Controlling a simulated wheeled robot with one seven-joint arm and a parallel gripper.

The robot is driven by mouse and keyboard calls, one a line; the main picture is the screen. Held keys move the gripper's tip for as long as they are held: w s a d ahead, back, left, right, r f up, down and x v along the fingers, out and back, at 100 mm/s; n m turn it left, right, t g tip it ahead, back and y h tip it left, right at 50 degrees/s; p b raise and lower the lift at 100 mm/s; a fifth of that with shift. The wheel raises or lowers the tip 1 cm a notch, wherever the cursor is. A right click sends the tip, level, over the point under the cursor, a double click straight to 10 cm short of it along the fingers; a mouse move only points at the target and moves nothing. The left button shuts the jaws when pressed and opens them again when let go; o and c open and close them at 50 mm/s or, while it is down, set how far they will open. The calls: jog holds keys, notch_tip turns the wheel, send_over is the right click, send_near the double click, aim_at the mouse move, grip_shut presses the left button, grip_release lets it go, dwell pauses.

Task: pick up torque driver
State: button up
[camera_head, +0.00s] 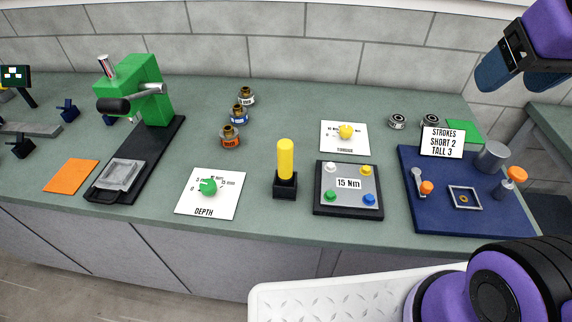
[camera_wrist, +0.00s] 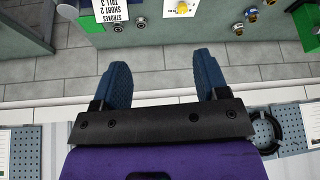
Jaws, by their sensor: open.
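The torque driver (camera_head: 285,160) has a bright yellow handle and stands upright in a small black holder (camera_head: 285,187) on the green bench, between the DEPTH card and the 15 Nm plate. My gripper (camera_head: 508,78) shows at the upper right of the head view, raised well away from the driver. I cannot make out the driver in the wrist view.
The 15 Nm plate (camera_head: 348,200) stands right of the driver, the DEPTH card (camera_head: 210,207) left. A green press (camera_head: 135,92) is at the left; a blue board (camera_head: 425,203) with orange-handled parts at the right. Bare bench (camera_head: 200,150) lies behind the DEPTH card.

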jog(key=w+a+f+m+g, duration=0.1)
jog(key=w+a+f+g, duration=0.1)
jog(key=w+a, duration=0.45)
jog(key=m+g, duration=0.3)
send_near(285, 154)
jog(key=shift+w+d+f, duration=0.1)
jog(key=shift+w+f, duration=0.2)
jog(key=shift+w, duration=0.55)
jog(key=shift+f, duration=0.2)
jog(key=shift+m, duration=0.3)
jog(key=f, duration=0.4)
jog(key=shift+a+f, duration=0.2)
jog(key=shift+w+d+f, duration=0.1)
jog(key=shift+f, duration=1.5)
jog(key=shift+w+d+f, duration=0.1)
jog(key=shift+f, duration=1.5)
jog(key=c, duration=1)
